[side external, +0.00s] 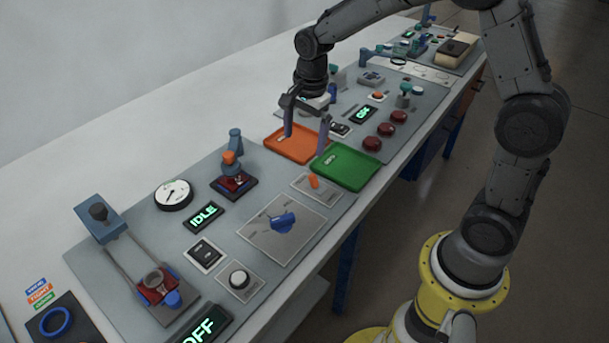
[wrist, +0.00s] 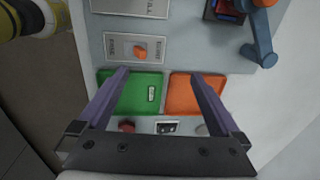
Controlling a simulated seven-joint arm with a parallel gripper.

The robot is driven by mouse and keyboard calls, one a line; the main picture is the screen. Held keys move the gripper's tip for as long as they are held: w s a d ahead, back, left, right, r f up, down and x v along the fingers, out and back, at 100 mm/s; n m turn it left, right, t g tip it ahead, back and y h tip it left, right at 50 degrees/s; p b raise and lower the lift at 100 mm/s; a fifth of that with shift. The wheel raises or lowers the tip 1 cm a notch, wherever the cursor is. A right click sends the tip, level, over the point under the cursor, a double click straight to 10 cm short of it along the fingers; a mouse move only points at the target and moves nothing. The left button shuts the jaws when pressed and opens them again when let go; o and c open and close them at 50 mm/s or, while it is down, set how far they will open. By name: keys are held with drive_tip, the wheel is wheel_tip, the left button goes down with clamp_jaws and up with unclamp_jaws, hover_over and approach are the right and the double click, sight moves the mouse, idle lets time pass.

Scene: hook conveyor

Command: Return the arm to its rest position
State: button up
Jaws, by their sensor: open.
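My gripper (side external: 305,140) is open and empty, with its two fingers pointing down above the orange tray (side external: 282,149) and the green tray (side external: 347,168). In the wrist view my gripper (wrist: 165,72) has its fingers spread wide, one over the green tray (wrist: 128,92) and one over the orange tray (wrist: 180,95). A small label lies in each tray in the side view. The gap between the fingertips and the trays cannot be judged exactly.
A grey panel carries a blue knob (side external: 283,222), an orange toggle (side external: 314,181), a dial (side external: 173,194), an IDLE display (side external: 203,216) and a blue-orange post fixture (side external: 234,160). Dark red buttons (side external: 385,130) stand right of the trays. The bench's left back strip is clear.

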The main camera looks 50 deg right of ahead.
drive_tip(key=s+a+r+n+t, duration=0.2)
drive_tip(key=s+r+n+t, duration=0.3)
drive_tip(key=s+r, duration=0.85)
drive_tip(key=s+f+n, duration=0.2)
drive_tip(key=s+n, duration=0.9)
drive_tip(key=n, duration=0.1)
drive_tip(key=shift+a+f+n+g, duration=0.25)
drive_tip(key=shift+f+n+g, duration=0.05)
drive_tip(key=shift+n, duration=0.1)
